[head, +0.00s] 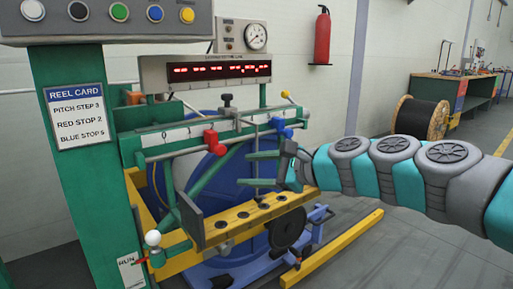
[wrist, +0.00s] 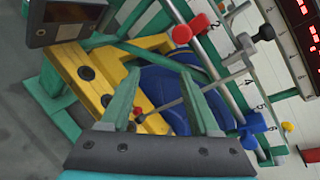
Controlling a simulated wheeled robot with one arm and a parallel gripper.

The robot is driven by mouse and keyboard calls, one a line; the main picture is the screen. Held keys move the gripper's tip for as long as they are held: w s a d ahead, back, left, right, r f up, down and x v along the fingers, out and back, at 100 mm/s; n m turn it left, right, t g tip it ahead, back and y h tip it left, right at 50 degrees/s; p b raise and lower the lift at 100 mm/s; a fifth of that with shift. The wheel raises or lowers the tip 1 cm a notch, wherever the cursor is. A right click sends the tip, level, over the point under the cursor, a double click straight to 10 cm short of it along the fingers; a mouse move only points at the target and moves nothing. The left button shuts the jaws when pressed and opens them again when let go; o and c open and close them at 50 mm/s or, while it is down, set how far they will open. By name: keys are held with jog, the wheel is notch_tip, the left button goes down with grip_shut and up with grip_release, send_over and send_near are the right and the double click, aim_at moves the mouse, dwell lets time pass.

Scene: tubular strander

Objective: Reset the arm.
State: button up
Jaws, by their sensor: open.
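My gripper (head: 246,168) reaches in from the right in front of the machine. Its two green fingers are apart with nothing clamped between them; they also show apart in the wrist view (wrist: 160,76). Behind the fingers are the yellow bar with dark holes (head: 243,215) and the blue reel (head: 205,185). A red stop (head: 211,138) and a blue stop (head: 280,125) sit on the numbered rail. In the wrist view the red stop (wrist: 183,34) is above the fingers and the blue stop (wrist: 252,122) is to their right. Whether the fingers touch anything is unclear.
A green post with a reel card (head: 80,115) and a button panel (head: 105,22) stands at left. A red digital display (head: 205,70) is above the rail. A yellow floor rail (head: 335,248) lies below my arm. A cable drum (head: 421,120) and workbench (head: 452,92) stand at back right.

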jog(key=s+f+n+g+h, duration=0.6)
jog(key=s+f+n, duration=0.5)
jog(key=s+f, duration=0.6)
jog(key=s+d+f+n+g+h, duration=0.2)
jog(key=s+d+f+h, duration=0.1)
jog(key=s+d, duration=0.4)
jog(key=s+d+f+n+g+h+p, duration=0.1)
jog(key=s+d+f+n+g+h, duration=0.1)
jog(key=s+d, duration=0.5)
jog(key=s+f+n+h, duration=0.1)
jog(key=s+f, duration=0.1)
jog(key=s, duration=0.1)
jog(key=shift+s+d+f+n, duration=0.3)
jog(key=shift+s+d+f, duration=0.05)
jog(key=shift+f, duration=0.05)
jog(key=shift+c, duration=0.2)
